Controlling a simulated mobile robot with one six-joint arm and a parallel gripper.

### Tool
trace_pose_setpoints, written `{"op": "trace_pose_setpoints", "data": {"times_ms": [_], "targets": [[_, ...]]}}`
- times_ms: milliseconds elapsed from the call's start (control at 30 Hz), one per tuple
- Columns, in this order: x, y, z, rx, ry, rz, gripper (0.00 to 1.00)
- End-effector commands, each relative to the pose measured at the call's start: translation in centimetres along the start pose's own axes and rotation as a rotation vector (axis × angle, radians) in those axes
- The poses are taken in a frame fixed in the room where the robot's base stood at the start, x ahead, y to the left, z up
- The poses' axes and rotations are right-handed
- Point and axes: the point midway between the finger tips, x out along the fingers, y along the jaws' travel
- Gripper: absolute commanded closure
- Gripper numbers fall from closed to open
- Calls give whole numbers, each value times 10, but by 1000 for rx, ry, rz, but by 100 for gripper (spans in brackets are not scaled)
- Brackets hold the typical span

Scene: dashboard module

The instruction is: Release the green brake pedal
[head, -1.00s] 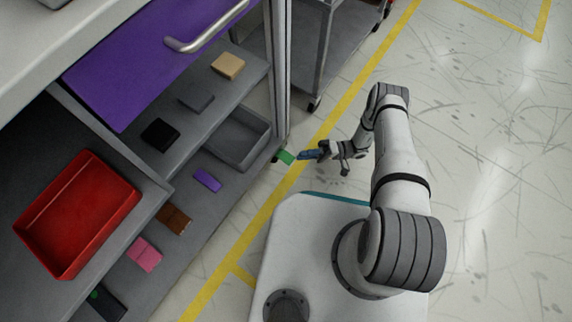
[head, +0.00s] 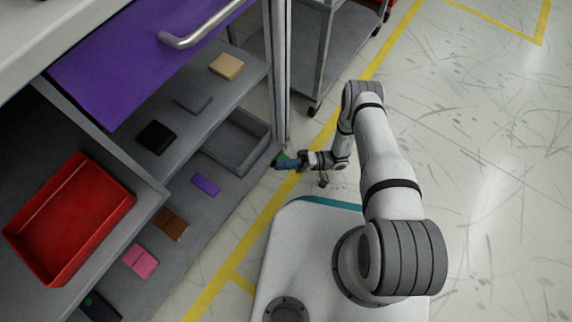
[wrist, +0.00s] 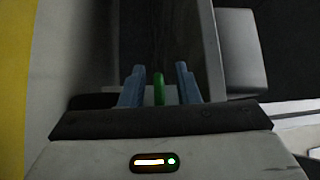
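The green brake pedal (wrist: 159,90) shows in the wrist view as a narrow green strip between my gripper's two blue fingers. My gripper (wrist: 160,82) is open, one finger on each side of the pedal with a dark gap on both sides. In the head view my gripper (head: 284,162) is low beside the post at the front right corner of the module. Only a small bit of the green pedal (head: 283,156) shows there, mostly hidden by the fingers. I cannot tell the pedal's tilt.
A grey open bin (head: 236,140) lies left of my gripper on the lower shelf. Small blocks, such as a purple one (head: 206,184) and a pink one (head: 139,261), lie along the shelf. A purple drawer with a metal handle (head: 205,33) is above. The floor to the right is clear.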

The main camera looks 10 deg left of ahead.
Motion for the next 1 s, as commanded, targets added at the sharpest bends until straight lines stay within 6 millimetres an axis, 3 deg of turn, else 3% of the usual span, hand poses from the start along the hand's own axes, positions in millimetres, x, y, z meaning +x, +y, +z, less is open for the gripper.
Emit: {"op": "trace_pose_setpoints", "data": {"times_ms": [400, 567, 600, 1000], "targets": [[0, 0, 0, 0, 0, 0, 100], [0, 0, 0, 0, -1, 0, 100], [-11, -2, 3, 0, 5, 1, 100], [3, -9, -2, 79, -4, 80, 100]]}}
